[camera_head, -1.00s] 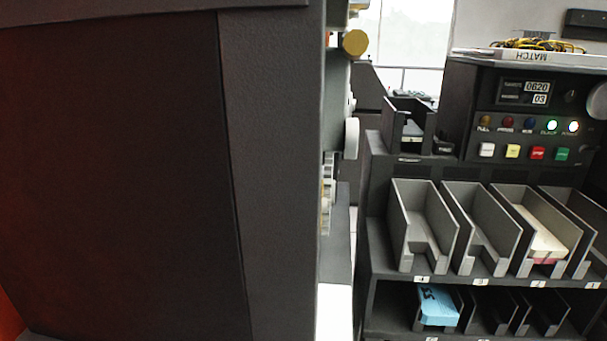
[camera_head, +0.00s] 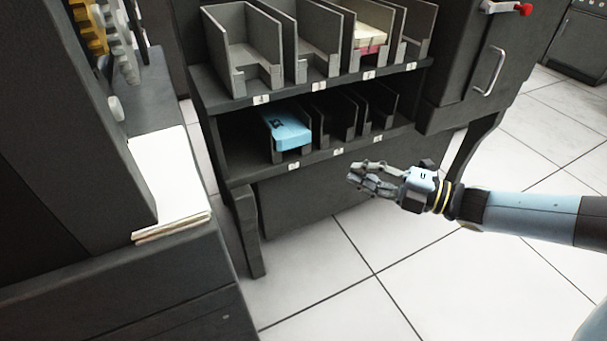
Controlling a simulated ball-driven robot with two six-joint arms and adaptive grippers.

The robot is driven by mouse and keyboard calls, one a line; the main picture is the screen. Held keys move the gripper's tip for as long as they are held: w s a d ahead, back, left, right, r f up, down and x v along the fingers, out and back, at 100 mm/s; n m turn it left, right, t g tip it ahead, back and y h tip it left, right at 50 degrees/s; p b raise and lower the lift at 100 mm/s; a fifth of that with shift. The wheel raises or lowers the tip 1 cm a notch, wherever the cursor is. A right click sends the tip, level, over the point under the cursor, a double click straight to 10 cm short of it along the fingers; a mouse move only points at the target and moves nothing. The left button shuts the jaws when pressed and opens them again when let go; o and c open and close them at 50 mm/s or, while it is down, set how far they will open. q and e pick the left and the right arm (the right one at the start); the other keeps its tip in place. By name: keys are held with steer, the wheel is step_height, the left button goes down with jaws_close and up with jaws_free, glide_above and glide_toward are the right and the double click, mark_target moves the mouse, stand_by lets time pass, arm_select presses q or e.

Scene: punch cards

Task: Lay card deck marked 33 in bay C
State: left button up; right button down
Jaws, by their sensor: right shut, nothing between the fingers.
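A light blue card deck (camera_head: 291,131) with dark markings lies in the left bay of the lower shelf; I cannot read its number for sure. A cream deck with a pink-red front edge (camera_head: 367,38) lies in an upper bay. The lower bays carry small white labels (camera_head: 293,166), too small to read, so I cannot tell which is bay C. My right gripper (camera_head: 354,177) is shut and empty, in front of the lower shelf and to the right of the blue deck, apart from both. My left gripper is not in view.
Two lower bays (camera_head: 338,118) right of the blue deck look empty. A dark machine stands at left, with a white card stack (camera_head: 168,175) on its ledge. A dark cabinet with a metal handle (camera_head: 490,72) is at right. Tiled floor (camera_head: 330,275) is open in front.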

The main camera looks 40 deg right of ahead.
steer(key=f+n+y+b, duration=0.1)
steer(key=f+n+b, duration=0.1)
steer(key=g+b, duration=0.1)
steer(key=b, duration=0.5)
glide_toward(283, 148)
steer(key=x, duration=0.4)
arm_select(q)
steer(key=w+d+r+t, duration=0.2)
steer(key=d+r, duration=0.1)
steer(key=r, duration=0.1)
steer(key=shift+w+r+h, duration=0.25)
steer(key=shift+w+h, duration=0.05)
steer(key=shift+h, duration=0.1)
arm_select(e)
steer(key=shift+w+a+y, duration=0.15)
steer(key=shift+w+y, duration=0.15)
steer(key=shift+w, duration=0.15)
